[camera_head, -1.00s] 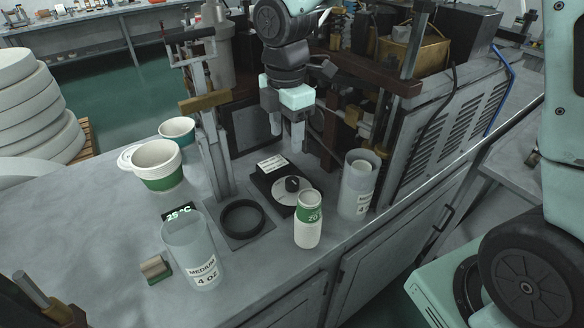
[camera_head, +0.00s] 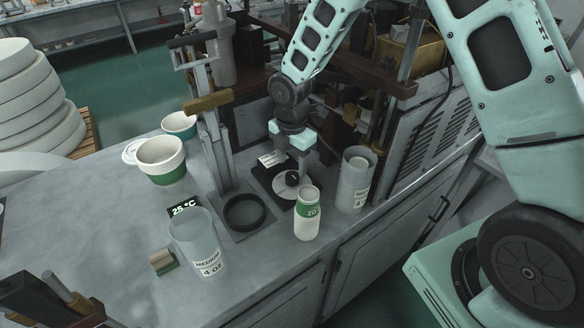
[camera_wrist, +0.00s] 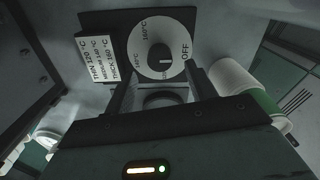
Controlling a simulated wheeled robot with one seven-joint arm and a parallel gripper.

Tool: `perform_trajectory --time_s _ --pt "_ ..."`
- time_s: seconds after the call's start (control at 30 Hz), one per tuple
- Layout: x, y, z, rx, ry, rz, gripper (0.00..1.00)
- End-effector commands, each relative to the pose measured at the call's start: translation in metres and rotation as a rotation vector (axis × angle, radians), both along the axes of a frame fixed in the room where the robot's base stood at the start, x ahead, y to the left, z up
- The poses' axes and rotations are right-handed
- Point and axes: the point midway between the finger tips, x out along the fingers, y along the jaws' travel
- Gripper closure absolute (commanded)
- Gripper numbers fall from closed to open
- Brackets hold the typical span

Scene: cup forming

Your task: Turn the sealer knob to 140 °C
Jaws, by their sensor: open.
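The sealer knob (camera_head: 292,178) is a black knob on a white round dial (camera_head: 281,190) set on a black box. The temperature display (camera_head: 184,207) reads 25 °C. My gripper (camera_head: 290,160) is open and empty, just above and behind the knob. In the wrist view its fingers (camera_wrist: 160,80) are apart, not around the knob.
A white and green bottle-shaped cup stack (camera_head: 307,222) stands close in front of the dial. A clear cylinder (camera_head: 354,190) stands right of it, and a MEDIUM 4 OZ cylinder (camera_head: 197,250) at front left. A black ring (camera_head: 244,212) lies left of the dial. Metal posts rise behind.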

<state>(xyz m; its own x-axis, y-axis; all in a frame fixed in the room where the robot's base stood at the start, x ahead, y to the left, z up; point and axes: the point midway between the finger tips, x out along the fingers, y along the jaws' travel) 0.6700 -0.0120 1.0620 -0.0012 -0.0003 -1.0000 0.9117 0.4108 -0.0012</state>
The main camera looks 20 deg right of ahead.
Motion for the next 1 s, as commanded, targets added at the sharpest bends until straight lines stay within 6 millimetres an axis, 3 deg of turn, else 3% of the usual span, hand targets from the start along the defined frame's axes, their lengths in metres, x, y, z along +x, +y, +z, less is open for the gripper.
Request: perform_trajectory --time_s 0.1,0.3,0.67,0.8,0.83,1.0 --pt "-0.001 0.000 -0.019 -0.001 0.002 0.000 0.44" --pt "0.000 0.000 -0.038 0.000 0.000 0.000 0.44" --pt "0.000 0.000 -0.043 0.000 -0.001 -0.001 0.44" --pt "0.000 0.000 -0.043 0.000 -0.001 -0.001 0.83" --pt "0.000 0.000 -0.043 0.000 -0.001 -0.001 0.89" --pt "0.000 0.000 -0.043 0.000 -0.001 -0.003 0.89"
